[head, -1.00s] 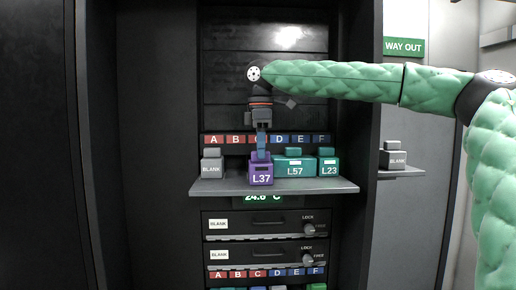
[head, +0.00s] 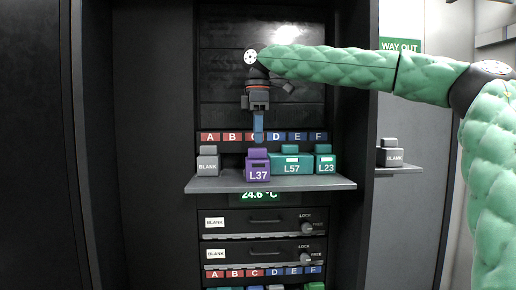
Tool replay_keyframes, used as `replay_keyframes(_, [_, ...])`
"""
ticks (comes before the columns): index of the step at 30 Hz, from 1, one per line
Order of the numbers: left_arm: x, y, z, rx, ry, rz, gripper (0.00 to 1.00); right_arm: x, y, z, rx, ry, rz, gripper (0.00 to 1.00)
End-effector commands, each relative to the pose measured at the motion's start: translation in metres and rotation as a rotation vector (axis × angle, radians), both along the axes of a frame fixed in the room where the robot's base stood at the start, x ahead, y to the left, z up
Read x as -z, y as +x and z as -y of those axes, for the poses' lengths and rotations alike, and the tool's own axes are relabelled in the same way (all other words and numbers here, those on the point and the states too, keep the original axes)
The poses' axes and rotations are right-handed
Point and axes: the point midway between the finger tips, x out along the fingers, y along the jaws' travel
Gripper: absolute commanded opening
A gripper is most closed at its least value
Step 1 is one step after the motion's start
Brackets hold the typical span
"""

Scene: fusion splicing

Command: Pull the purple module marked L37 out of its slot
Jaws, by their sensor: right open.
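The purple module marked L37 (head: 257,170) stands upright on the grey shelf (head: 330,184) in the head view, below the letter C label and just left of the teal L57 module. My right gripper (head: 258,138) hangs pointing down just above the purple module, with its blue fingers open and empty. There is a small gap between the fingertips and the module's top. My left gripper is not in view.
On the shelf stand a grey BLANK module (head: 208,162), a teal L57 module (head: 291,165) and a teal L23 module (head: 325,161). Another BLANK module (head: 390,155) sits on a side shelf at right. Drawers with lock knobs (head: 262,222) lie below.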

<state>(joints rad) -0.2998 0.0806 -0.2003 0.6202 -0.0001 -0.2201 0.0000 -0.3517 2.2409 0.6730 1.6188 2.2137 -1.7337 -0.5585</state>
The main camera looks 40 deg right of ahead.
Motion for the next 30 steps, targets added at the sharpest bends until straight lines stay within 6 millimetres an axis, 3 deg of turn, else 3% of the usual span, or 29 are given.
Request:
replay_keyframes(3, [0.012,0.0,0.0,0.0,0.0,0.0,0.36,-0.016,0.0,0.0,0.0,-0.001,0.004,0.45])
replay_keyframes(10, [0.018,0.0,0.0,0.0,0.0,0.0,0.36,-0.039,0.0,0.0,0.0,-0.001,0.001,0.45])
replay_keyframes(30, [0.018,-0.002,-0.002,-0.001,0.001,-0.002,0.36,-0.043,0.0,0.0,0.0,0.001,0.001,0.45])
